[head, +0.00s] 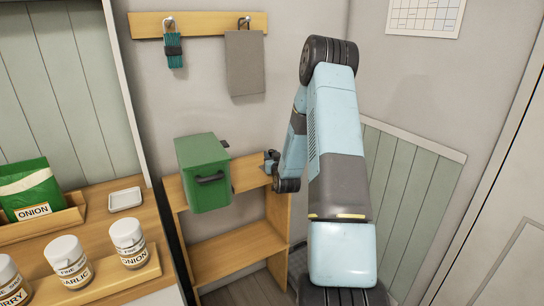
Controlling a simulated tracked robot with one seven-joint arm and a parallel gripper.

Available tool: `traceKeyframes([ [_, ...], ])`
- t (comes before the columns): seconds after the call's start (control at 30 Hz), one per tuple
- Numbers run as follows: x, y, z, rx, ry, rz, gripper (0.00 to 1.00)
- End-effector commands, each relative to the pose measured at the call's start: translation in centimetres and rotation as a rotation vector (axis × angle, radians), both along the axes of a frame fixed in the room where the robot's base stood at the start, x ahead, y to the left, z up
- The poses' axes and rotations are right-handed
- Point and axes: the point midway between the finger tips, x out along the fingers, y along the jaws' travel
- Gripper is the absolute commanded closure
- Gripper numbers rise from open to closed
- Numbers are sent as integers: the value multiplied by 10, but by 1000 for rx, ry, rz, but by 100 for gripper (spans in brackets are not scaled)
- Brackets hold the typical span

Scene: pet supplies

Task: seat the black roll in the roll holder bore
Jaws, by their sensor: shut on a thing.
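My gripper (270,160) is small in the head view, just right of the green box and above the wooden shelf unit. It is mostly hidden by my wrist, and it is shut on a small dark thing, which I take for the black roll. The roll's outline is too small to tell apart from the dark gripper parts. I cannot make out a roll holder or its bore in this view.
The green box (203,165) with a black handle stands on the wooden shelf unit (236,252), close left of my gripper. A wall rail (200,25) holds a teal bundle and a grey cloth. Spice jars (129,242) and a white dish (125,199) are left.

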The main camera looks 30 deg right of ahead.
Motion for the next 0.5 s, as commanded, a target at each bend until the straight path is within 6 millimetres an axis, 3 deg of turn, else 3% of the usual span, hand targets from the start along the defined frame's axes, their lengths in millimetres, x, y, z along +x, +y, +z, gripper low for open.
traceKeyframes([
  [0.5,0,0,-11,0,0,0,95],
])
